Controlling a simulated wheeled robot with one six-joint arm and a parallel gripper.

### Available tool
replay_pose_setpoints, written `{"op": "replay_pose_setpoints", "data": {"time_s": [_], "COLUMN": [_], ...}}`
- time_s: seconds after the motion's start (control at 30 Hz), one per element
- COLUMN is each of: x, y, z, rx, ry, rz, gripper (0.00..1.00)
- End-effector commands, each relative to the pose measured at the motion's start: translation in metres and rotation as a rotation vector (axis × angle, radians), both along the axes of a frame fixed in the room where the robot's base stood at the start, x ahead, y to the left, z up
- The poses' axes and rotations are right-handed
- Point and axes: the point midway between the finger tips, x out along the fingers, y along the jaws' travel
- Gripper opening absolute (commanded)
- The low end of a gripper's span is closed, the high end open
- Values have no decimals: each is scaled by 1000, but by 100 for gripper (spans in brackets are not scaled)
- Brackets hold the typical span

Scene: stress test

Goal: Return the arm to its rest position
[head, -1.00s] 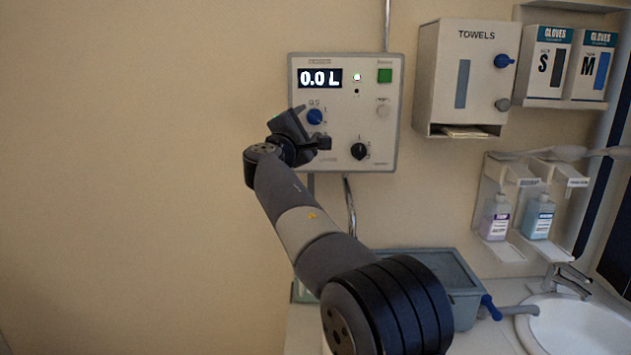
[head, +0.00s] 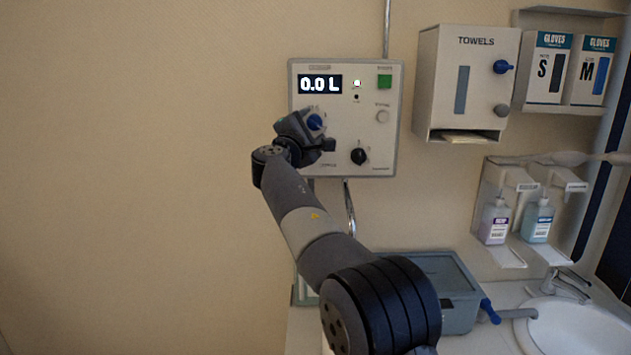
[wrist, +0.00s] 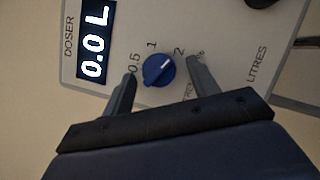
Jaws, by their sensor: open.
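My gripper (head: 318,133) is in front of the lower left of the wall-mounted doser panel (head: 383,140), with my arm reaching up from the bottom of the head view. In the wrist view my gripper (wrist: 160,82) is open, its two fingers apart on either side of the blue knob (wrist: 159,70). Nothing is held between them. The knob's white mark points toward the 2. I cannot tell whether the fingers touch the knob. The display (head: 320,84) reads 0.0 L.
The panel has a green button (head: 384,81) and a black knob (head: 358,156). A towel dispenser (head: 438,85), glove boxes (head: 547,68) and soap bottles (head: 494,221) are to the right. A grey lidded box (head: 462,312) and a sink (head: 570,330) are below. The wall at left is clear.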

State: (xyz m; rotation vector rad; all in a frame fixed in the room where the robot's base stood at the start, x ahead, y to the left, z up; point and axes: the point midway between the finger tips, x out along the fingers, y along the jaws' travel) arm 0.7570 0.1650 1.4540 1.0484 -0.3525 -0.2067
Motion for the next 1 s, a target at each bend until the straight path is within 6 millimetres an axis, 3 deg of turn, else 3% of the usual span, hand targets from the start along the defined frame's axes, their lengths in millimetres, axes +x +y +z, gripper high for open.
{"op": "replay_pose_setpoints", "data": {"time_s": [0.4,1.0], "x": [0,0], "y": [-4,-10], "z": [-6,-6], "rx": [-460,-982], "ry": [-1,-2], "rz": [0,0], "gripper": [57,57]}}
